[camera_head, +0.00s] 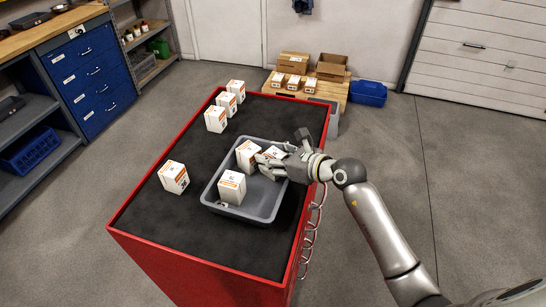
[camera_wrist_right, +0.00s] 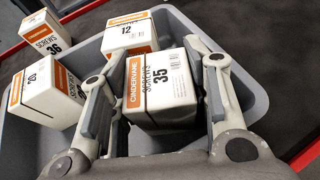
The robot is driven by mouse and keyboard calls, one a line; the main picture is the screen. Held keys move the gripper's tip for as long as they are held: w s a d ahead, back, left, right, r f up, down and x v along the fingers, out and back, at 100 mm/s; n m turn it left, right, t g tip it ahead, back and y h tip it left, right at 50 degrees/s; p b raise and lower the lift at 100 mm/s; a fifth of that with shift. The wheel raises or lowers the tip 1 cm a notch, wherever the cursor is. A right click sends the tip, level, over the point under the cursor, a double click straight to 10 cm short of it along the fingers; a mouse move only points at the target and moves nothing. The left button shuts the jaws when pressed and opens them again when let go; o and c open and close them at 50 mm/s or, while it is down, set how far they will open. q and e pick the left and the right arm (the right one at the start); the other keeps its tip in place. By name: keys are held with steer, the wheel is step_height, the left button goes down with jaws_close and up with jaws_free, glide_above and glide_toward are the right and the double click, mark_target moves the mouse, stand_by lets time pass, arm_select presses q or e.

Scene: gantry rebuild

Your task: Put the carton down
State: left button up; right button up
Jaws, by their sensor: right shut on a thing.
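A white and orange screw carton marked 35 (camera_wrist_right: 160,88) sits between the fingers of my right gripper (camera_head: 264,165), which is shut on it. In the head view this carton (camera_head: 274,153) is partly hidden by the gripper, inside the right part of the grey tray (camera_head: 262,215). I cannot tell whether its base touches the tray floor. A carton marked 12 (camera_wrist_right: 130,34) stands close beside it in the tray. A carton marked 20 (camera_wrist_right: 40,92) stands in the tray's near part. My left gripper is not in view.
The tray rests on a red cabinet's black top (camera_head: 160,215). A carton marked 36 (camera_wrist_right: 48,38) stands on the top outside the tray, at left. Several cartons (camera_head: 216,120) stand in a row behind. A pallet with cardboard boxes (camera_head: 294,62) lies beyond.

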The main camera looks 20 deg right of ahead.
steer(key=shift+s+f, duration=0.1)
steer(key=shift+f, duration=0.25)
steer(key=o, duration=1)
steer(key=shift+f, duration=0.1)
steer(key=o, duration=0.4)
steer(key=shift+s+a+f, duration=0.1)
steer(key=shift+f, duration=0.05)
steer(key=shift+o, duration=0.2)
steer(key=shift+r+p, duration=0.3)
steer(key=shift+r, duration=0.2)
steer(key=b+v, duration=0.2)
steer(key=v, duration=1)
steer(key=shift+r+b, duration=0.3)
steer(key=shift+w, duration=0.2)
